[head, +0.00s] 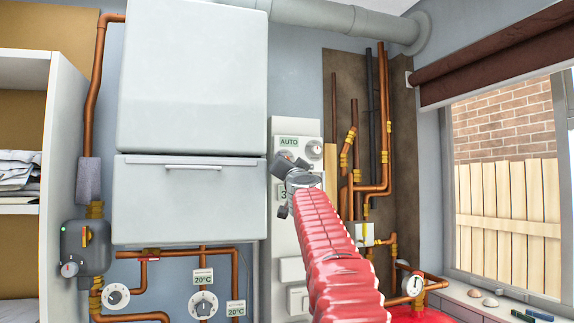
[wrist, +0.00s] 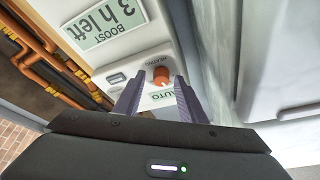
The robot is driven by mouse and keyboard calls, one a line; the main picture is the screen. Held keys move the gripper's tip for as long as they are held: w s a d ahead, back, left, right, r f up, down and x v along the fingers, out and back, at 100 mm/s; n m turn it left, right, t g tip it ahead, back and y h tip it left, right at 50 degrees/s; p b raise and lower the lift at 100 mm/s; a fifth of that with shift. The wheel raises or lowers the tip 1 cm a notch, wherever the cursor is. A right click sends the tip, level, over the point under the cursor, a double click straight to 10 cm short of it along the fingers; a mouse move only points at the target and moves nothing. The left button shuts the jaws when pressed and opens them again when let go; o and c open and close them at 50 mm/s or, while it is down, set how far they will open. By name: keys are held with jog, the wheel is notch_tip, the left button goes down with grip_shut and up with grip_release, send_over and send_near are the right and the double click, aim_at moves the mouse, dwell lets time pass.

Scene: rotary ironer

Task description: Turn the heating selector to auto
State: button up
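The heating selector is an orange-red knob (wrist: 161,75) on the white control panel (wrist: 185,35). In the wrist view it lies between the tips of my gripper (wrist: 158,80), near lettering that reads HEATING. A gap shows on both sides of it, so the fingers appear open and not closed on it. A green AUTO label (wrist: 162,96) shows upside down just below it. In the head view my gripper (head: 291,164) is at the upper panel, just below the AUTO display (head: 289,142), and hides the knob. I cannot tell where the knob points.
A BOOST display (wrist: 110,28) reads 3 h left. Copper pipes (head: 384,130) run at the panel's right. A large pale cabinet (head: 190,80) stands close at its left.

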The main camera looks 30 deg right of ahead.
jog(key=shift+n+t+y, duration=0.4)
jog(key=shift+n+y, duration=0.3)
jog(key=shift+n, duration=0.7)
jog(key=shift+s+a+f+n, duration=0.4)
jog(key=shift+s+a+f, duration=0.7)
jog(key=shift+s, duration=2)
jog(key=shift+s+a+f+n, duration=0.4)
jog(key=shift+s+a+f, duration=0.7)
jog(key=shift+s, duration=2)
jog(key=a+f+n+g+y, duration=0.1)
jog(key=a+f+n+y, duration=0.2)
jog(key=a, duration=0.7)
jog(key=s+a+f+n+g+y, duration=0.1)
jog(key=a+f+n+y, duration=0.2)
jog(key=a+f+y, duration=0.4)
jog(key=a+f, duration=0.3)
jog(key=shift+s+a+g, duration=0.3)
jog(key=shift+f, duration=0.1)
